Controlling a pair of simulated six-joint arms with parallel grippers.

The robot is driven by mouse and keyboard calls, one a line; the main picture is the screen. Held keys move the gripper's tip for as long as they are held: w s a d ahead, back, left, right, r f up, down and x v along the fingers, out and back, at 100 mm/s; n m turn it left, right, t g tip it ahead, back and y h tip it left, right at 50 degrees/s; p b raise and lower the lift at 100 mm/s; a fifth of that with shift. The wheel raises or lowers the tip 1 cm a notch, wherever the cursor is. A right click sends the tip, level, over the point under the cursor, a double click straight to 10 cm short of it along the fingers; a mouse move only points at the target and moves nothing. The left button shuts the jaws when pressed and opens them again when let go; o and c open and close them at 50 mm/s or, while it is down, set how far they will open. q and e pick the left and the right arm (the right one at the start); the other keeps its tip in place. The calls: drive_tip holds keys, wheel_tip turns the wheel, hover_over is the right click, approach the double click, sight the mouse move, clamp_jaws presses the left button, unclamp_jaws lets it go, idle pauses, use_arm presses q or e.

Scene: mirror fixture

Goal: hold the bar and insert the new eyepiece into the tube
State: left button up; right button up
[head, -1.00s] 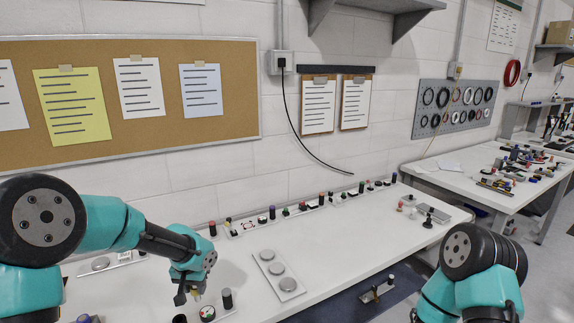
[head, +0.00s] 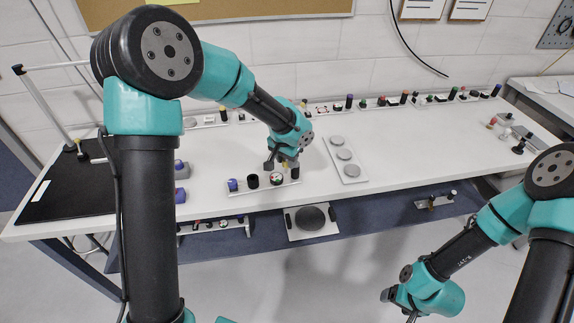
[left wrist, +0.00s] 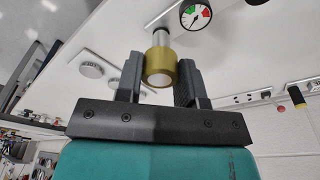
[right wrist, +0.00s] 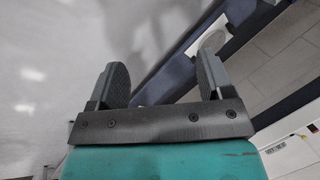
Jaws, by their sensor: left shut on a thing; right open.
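My left gripper (head: 281,166) is shut on a brass-coloured cylinder (left wrist: 160,68) with a pale end. In the left wrist view the cylinder sits between both fingers, with a silvery shaft beyond it. In the head view it is mostly hidden by the gripper, over a white strip (head: 240,190) at the table's front edge. I cannot tell if it is the eyepiece. My right gripper (head: 411,316) is low in front of the table; the right wrist view shows its fingers (right wrist: 160,82) apart and empty. I cannot surely identify the bar or the tube.
The strip carries a blue knob (head: 233,185), a black cylinder (head: 253,181) and a gauge (head: 276,178). A plate with three grey discs (head: 343,155) lies to the right. Fixtures line the table's back. A blue-grey lower shelf (head: 380,213) holds a black-disc plate (head: 311,219). Mid-right table is clear.

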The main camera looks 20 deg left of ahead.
drive_tip(key=w+a+r+n+t, duration=0.2)
drive_tip(key=w+a+n, duration=0.1)
drive_tip(key=w+a, duration=0.5)
drive_tip(key=n+t+y, duration=0.3)
drive_tip(key=n+y, duration=0.5)
drive_tip(key=n, duration=0.3)
approach(257, 181)
drive_tip(key=shift+s+d, duration=0.1)
drive_tip(key=shift+d, duration=0.05)
drive_tip(key=x, duration=1.2)
drive_tip(key=shift+s+r, duration=0.1)
drive_tip(key=c, duration=1.4)
